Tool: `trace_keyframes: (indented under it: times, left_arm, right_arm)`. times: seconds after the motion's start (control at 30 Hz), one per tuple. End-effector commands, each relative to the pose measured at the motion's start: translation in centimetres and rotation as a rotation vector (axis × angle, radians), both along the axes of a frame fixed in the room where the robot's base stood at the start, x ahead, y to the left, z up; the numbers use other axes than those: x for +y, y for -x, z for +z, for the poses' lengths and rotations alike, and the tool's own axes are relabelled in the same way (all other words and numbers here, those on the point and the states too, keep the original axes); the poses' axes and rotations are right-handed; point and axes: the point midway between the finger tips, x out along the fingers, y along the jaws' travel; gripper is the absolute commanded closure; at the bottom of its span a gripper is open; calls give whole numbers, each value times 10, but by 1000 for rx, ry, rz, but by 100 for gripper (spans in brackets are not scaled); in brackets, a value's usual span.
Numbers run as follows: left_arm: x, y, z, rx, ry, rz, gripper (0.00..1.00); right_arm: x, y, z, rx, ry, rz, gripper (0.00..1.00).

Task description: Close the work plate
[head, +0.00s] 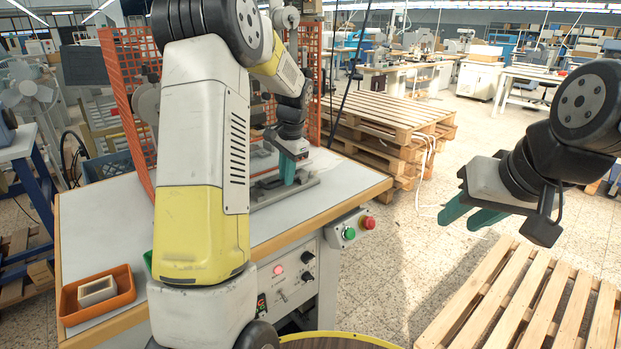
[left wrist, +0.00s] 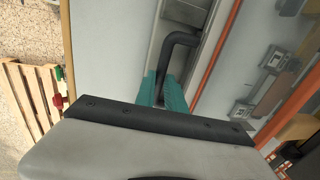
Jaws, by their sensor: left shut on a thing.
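My left gripper (head: 288,170) is low over the white worktable, at the grey metal work plate (head: 262,194). In the left wrist view, its teal fingers (left wrist: 168,92) are shut on a black bent handle (left wrist: 184,39). The handle runs beside a grey metal part of the press. The fingers and my left arm hide part of the plate, and I cannot tell its exact angle. My right gripper (head: 471,212) is open and empty, in the air to the right of the table.
An orange mesh guard (head: 130,90) stands around the press. An orange tray with a white box (head: 97,291) is at the table's near left corner. Green and red buttons (head: 367,222) stick out from the front edge. Pallets (head: 540,300) lie at right.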

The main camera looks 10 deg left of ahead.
Motion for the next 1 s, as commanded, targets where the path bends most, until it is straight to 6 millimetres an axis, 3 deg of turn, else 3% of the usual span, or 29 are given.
trace_keyframes:
  times: [0.33, 0.37, 0.47, 0.8, 1.0]
  left_arm:
    - [7, -6, 2, -10, -3, 0, 100]
    - [7, -6, 2, -10, -3, 0, 84]
    - [7, -6, 2, -10, -3, 1, 64]
    - [4, -4, 2, -4, 0, -1, 64]
    - [1, -2, 26, -8, 0, -1, 64]
  right_arm:
    - [0, 0, 0, 0, 0, 0, 65]
    - [0, 0, 0, 0, 0, 0, 65]
    - [0, 0, 0, 0, 0, 0, 65]
    - [0, 0, 0, 0, 0, 0, 65]
    - [0, 0, 0, 0, 0, 0, 65]
